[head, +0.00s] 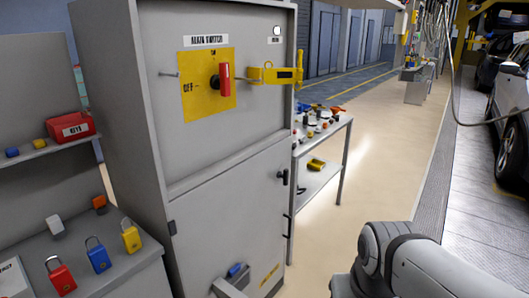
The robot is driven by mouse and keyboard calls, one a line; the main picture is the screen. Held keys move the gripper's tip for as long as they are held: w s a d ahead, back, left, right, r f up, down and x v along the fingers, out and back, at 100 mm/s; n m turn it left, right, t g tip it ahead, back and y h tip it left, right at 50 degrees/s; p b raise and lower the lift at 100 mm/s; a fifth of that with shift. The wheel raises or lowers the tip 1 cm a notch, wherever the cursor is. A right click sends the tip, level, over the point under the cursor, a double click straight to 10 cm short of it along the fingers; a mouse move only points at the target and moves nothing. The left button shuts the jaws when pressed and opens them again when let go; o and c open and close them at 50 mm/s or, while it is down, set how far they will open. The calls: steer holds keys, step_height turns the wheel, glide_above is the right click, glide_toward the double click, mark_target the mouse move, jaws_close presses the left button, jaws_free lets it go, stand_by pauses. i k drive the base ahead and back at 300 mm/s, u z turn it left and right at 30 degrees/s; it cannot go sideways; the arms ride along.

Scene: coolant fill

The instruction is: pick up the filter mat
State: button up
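I cannot make out a filter mat in the head view. Only grey links of my arm show at the bottom right; my gripper is outside the picture. A grey cabinet (240,165) stands in the middle with its door shut. A yellow hasp (275,75) sits at the door's right edge. Low on the cabinet is a small blue item (237,271), too small to identify.
A bench (92,262) with several padlocks is at the left, below a shelf with a red KEYS box (72,127). A two-level cart (340,133) with small coloured parts stands behind the cabinet. Open floor (385,150) lies right of it. Cars (510,120) stand far right.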

mark_target(236, 271)
steer(key=u, duration=0.35)
steer(key=i, duration=0.7)
steer(key=u, duration=0.45)
steer(key=i, duration=0.8)
steer(key=z, duration=0.15)
steer(key=k, duration=0.6)
steer(key=u, duration=3.25)
steer(key=k, duration=0.1)
steer(key=z, duration=0.5)
